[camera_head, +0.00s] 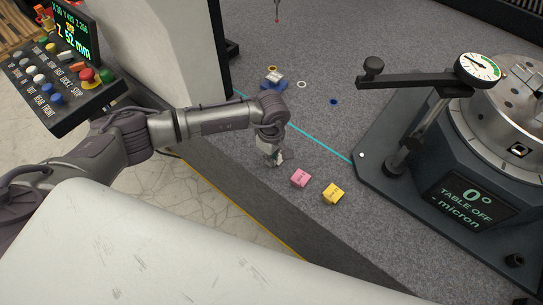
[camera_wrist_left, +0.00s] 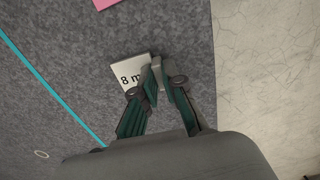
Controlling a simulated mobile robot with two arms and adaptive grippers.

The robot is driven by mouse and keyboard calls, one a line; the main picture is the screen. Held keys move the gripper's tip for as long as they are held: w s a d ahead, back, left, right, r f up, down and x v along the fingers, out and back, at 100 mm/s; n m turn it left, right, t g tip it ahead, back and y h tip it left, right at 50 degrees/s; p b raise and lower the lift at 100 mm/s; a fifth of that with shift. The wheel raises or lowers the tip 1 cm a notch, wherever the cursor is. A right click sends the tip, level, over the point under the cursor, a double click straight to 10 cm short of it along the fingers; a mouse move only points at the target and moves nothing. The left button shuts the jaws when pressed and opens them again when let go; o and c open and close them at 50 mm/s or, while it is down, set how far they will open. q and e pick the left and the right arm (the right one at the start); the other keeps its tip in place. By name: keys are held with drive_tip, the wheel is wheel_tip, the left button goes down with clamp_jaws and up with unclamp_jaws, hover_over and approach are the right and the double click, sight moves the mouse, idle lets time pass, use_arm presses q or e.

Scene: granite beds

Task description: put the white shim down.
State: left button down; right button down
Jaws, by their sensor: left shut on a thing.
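The white shim (camera_wrist_left: 128,72) shows in the left wrist view, with black print on it that starts with "8 m"; the rest of the print is hidden by a finger. My left gripper (camera_wrist_left: 156,74) is shut on one edge of it. In the head view my left gripper (camera_head: 274,158) points down over the granite bed (camera_head: 330,125), left of the pink block, and only a little of the shim shows there. I cannot tell whether the shim touches the granite. My right gripper is not in view.
A pink block (camera_head: 300,178) and a yellow block (camera_head: 333,194) lie near the bed's front edge. A cyan line (camera_head: 322,143) crosses the granite. A rotary table (camera_head: 470,190) with a dial gauge (camera_head: 479,68) stands right. A blue piece (camera_head: 273,84) and white ring (camera_head: 302,84) lie farther back.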

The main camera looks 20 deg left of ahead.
use_arm(q)
drive_tip(key=c, duration=1.3)
unclamp_jaws()
drive_tip(key=shift+f, duration=0.1)
drive_tip(key=shift+o, duration=0.3)
drive_tip(key=shift+r+p, duration=0.35)
wheel_tip(320, 180, up, 12)
drive_tip(key=b, duration=0.1)
drive_tip(key=shift+f, duration=0.15)
